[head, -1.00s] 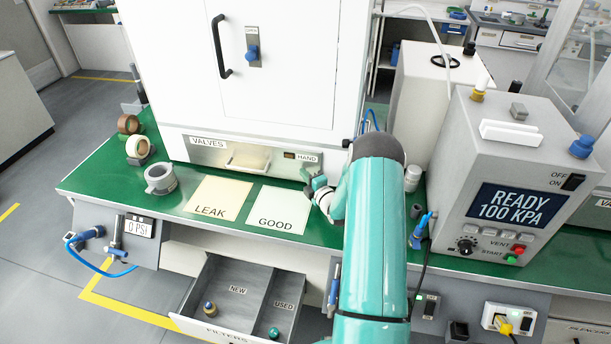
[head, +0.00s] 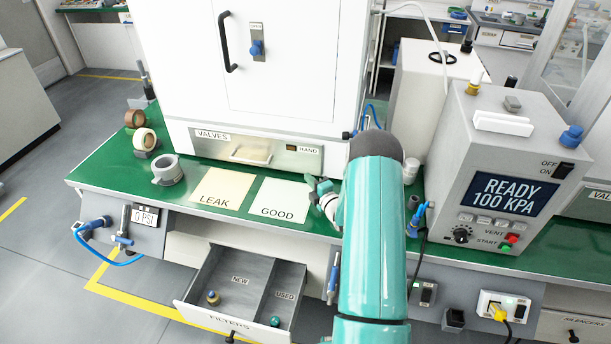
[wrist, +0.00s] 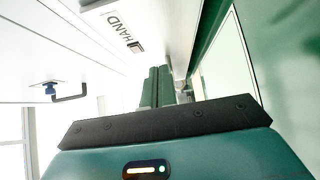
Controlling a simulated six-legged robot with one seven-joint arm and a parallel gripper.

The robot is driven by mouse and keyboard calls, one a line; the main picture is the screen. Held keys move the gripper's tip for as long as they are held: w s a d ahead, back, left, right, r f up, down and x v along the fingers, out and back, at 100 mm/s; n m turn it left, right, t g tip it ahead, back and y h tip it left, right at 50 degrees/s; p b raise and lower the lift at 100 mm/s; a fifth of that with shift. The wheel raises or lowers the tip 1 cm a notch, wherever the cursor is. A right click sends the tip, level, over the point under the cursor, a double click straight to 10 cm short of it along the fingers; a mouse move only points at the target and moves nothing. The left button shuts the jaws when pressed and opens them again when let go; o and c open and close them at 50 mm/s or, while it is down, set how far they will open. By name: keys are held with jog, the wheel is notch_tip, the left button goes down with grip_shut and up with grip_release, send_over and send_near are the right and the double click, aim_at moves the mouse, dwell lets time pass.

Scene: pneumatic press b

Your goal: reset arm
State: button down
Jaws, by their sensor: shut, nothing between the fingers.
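My arm rises in teal from the bottom of the head view. My gripper (head: 322,186) is over the bench by the right edge of the GOOD sheet, near the front of the white cabinet. In the wrist view its dark green fingers (wrist: 157,87) lie together, with nothing between them. The white GOOD sheet (head: 281,199) and the cream LEAK sheet (head: 222,187) lie flat and bare on the green bench (head: 120,170). My arm hides part of the bench to the right of the gripper.
The white cabinet (head: 190,60) with a black handle stands behind the sheets, its VALVES tray (head: 252,153) in its base. The grey press unit (head: 470,130) reads READY 100 KPA at right. An open FILTERS drawer (head: 190,296) juts out below the bench. Tape rolls (head: 166,170) sit at left.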

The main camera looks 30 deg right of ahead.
jog(key=s, duration=0.5)
jog(key=shift+s+a, duration=0.1)
jog(key=shift+s, duration=0.3)
jog(key=w+a+r+m+g+h, duration=0.1)
jog(key=w+a+r+m+g, duration=0.15)
jog(key=r, duration=0.45)
jog(key=w+a+r+m+g, duration=0.1)
jog(key=w+a+r, duration=0.15)
jog(key=r, duration=0.35)
jog(key=s+a+r+m+g+h, duration=0.1)
jog(key=s+a+r+m+g, duration=0.3)
jog(key=a+r, duration=0.55)
jog(key=s+a+r+m+g+y, duration=0.1)
jog(key=s+a+r+m, duration=0.2)
jog(key=s+a, duration=0.3)
jog(key=s+a+r+m+g+y, duration=0.1)
jog(key=s+a, duration=0.5)
jog(key=s, duration=0.6)
jog(key=s+a+r+m+g+y, duration=0.1)
jog(key=s+a+r+m+g, duration=0.2)
jog(key=s, duration=0.7)
jog(key=a+r+m, duration=0.2)
jog(key=a+m, duration=0.1)
